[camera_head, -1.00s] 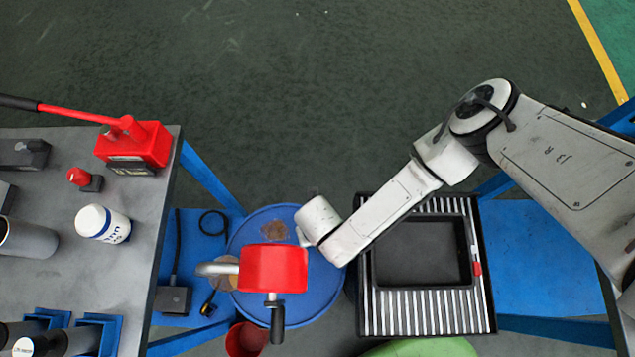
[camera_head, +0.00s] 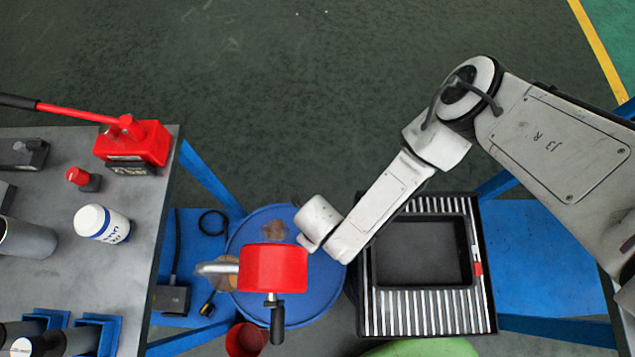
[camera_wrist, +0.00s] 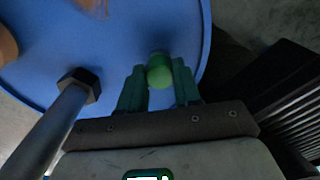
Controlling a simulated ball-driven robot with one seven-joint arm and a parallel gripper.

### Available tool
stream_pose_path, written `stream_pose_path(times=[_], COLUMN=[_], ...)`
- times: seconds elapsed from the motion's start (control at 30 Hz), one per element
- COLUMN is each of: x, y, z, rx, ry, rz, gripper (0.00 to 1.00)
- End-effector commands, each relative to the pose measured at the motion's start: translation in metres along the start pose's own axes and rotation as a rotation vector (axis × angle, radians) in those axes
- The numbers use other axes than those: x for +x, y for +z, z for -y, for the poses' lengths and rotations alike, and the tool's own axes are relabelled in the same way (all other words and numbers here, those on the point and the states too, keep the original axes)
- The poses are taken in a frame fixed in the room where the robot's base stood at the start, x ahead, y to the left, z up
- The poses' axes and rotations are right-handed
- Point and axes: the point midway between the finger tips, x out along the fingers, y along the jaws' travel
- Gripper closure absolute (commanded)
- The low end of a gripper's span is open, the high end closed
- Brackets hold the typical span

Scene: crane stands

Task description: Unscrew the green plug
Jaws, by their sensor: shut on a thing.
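In the wrist view the green plug (camera_wrist: 160,70) is a small rounded knob over the blue drum top, close to its rim. My gripper (camera_wrist: 160,84) has a green finger on each side of the plug and is shut on it. Whether the plug still sits in its hole cannot be told. The blue drum (camera_head: 325,285) stands between the bench and the right-hand stand in the head view. There my wrist is above the drum's right side, and the plug and fingers are hidden.
A red hand-crank pump (camera_head: 272,268) stands over the drum; a grey pipe with a dark hex nut (camera_wrist: 80,84) is left of my gripper. A black tray (camera_head: 372,320) is to the right, a grey bench (camera_head: 60,185) with tools to the left. A red bucket (camera_head: 246,340) is below.

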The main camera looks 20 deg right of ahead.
Motion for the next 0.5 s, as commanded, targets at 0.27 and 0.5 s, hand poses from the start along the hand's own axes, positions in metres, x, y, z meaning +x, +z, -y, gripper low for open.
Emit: stream_pose_path(times=[0.27, 0.5], x=[-0.001, -0.001], y=[0.0016, 0.0009], z=[0.0002, -0.0001], rx=[-0.297, -0.453], ry=[-0.003, 0.0], rz=[0.002, 0.002], gripper=[1.0, 1.0])
